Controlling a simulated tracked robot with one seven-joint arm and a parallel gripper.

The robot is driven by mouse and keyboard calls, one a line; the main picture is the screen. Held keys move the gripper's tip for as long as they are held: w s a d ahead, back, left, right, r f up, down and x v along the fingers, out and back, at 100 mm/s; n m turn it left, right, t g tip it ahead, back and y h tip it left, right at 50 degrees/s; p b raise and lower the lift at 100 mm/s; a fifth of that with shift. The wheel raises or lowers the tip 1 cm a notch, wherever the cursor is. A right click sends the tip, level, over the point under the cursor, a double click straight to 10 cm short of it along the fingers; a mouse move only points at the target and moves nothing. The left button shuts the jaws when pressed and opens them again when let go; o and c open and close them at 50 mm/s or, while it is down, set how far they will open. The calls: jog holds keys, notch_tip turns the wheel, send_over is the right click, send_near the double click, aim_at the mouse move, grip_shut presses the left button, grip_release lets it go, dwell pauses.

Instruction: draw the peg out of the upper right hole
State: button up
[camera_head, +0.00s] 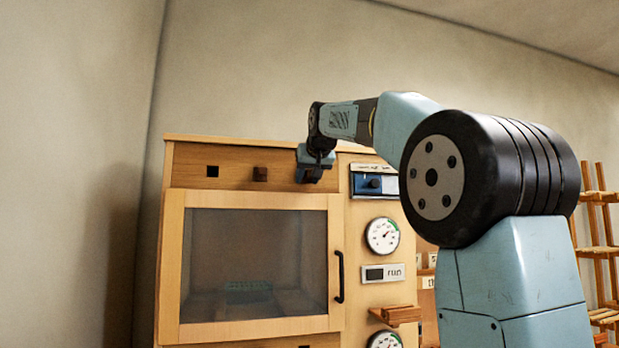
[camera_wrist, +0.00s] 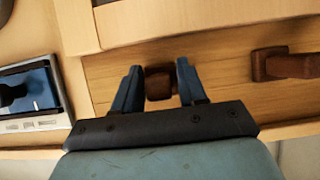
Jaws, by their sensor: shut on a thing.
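A dark brown square peg (camera_wrist: 158,86) is between the two blue fingers of my gripper (camera_wrist: 158,72) in the wrist view, against the wooden panel. My gripper (camera_head: 315,172) is at the right end of the panel in the head view, shut on this peg and hiding it and the upper right hole. I cannot tell how deep the peg sits. A second brown peg (camera_head: 260,174) stands in the middle of the panel; it also shows in the wrist view (camera_wrist: 285,65), clear of my fingers.
Below the panel is a wood-framed glass door (camera_head: 255,262) with a black handle (camera_head: 339,277). A blue and silver switch unit (camera_head: 374,183) sits right of my gripper, above a round gauge (camera_head: 382,236). A wooden rack (camera_head: 597,245) stands at the far right.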

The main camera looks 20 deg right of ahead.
jog(key=s, duration=1)
jog(key=shift+s, duration=0.15)
dwell(1.5)
dwell(0.4)
jog(key=shift+w, duration=2.25)
grip_shut()
jog(key=shift+s, duration=0.1)
jog(key=shift+s, duration=2.25)
jog(key=w, duration=1)
jog(key=shift+w, duration=0.3)
jog(key=shift+f, duration=0.1)
